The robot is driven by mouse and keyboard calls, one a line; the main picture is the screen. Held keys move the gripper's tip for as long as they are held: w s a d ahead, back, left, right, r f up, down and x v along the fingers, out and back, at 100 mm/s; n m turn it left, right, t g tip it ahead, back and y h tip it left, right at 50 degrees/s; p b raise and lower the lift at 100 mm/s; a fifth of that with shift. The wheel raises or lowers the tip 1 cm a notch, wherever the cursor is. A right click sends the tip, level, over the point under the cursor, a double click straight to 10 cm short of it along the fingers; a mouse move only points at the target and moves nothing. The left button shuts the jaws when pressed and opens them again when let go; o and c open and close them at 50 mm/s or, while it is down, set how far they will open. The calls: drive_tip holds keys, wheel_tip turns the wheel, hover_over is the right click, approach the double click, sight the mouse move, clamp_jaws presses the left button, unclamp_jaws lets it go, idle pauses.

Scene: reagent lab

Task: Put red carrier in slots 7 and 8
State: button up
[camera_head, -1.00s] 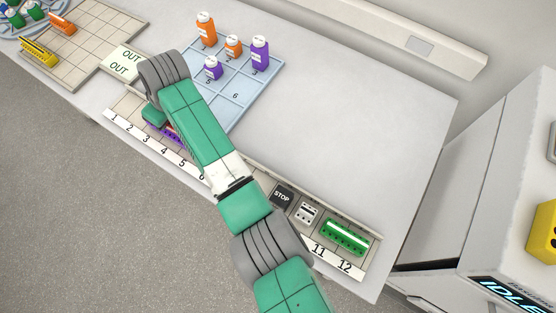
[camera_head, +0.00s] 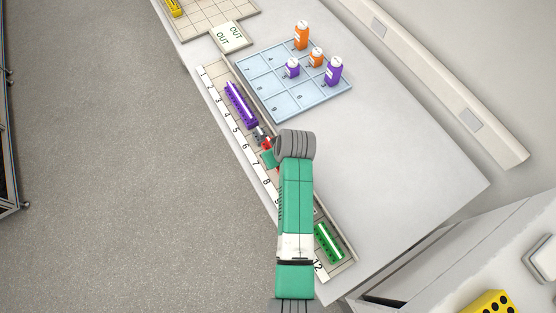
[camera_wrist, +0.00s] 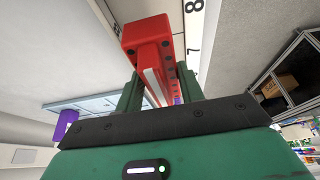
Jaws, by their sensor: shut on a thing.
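The red carrier (camera_wrist: 148,32) is held between the two green fingers of my gripper (camera_wrist: 160,88) in the wrist view. The printed slot numbers 7 and 8 show close to its right side there. In the head view my gripper (camera_head: 268,157) is over the numbered slot strip (camera_head: 241,146), near slots 6 to 8. Only small red parts of the carrier (camera_head: 267,143) show there; my arm hides the rest. I cannot tell whether the carrier touches the slot bed or is just above it.
A purple carrier (camera_head: 240,103) lies in the lower-numbered slots. A green carrier (camera_head: 328,243) lies near slot 12. A blue numbered tray (camera_head: 273,98) holds orange and purple bottles. My arm covers the slots between. The right table top (camera_head: 400,170) is clear.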

drive_tip(key=shift+f, duration=1.95)
drive_tip(key=shift+f+b, duration=0.1)
drive_tip(key=shift+b, duration=0.2)
drive_tip(key=o, duration=0.8)
drive_tip(key=shift+r, duration=0.2)
drive_tip(key=p+v, duration=0.2)
drive_tip(key=v, duration=1)
drive_tip(key=shift+d+f, duration=0.1)
